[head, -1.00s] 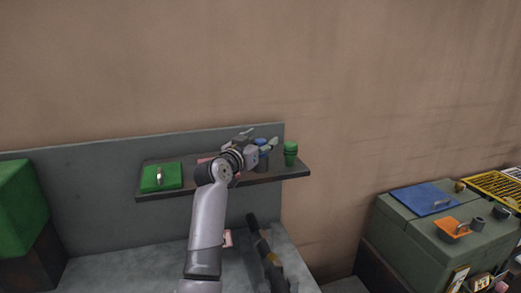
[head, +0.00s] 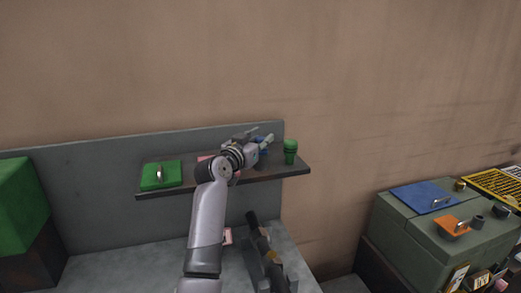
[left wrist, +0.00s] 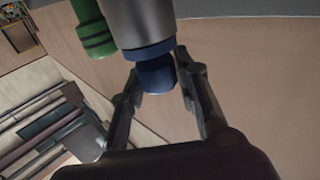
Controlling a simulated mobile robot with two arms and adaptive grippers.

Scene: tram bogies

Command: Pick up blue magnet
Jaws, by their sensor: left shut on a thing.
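The blue magnet (head: 262,153) stands on the wall shelf and is partly hidden behind my left gripper (head: 261,138) in the head view. In the left wrist view, the magnet's blue knob (left wrist: 157,76) is between the two dark fingers, with a grey cylindrical body beyond it. My left gripper (left wrist: 157,65) is shut on the magnet. I cannot tell whether the magnet still touches the shelf. My right gripper is not in view.
A green cylinder (head: 290,152) stands at the shelf's (head: 270,176) right end, close to the gripper. A green plate with a handle (head: 161,176) lies at the shelf's left. A grey-green cabinet (head: 405,232) with blue and orange plates stands at the right.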

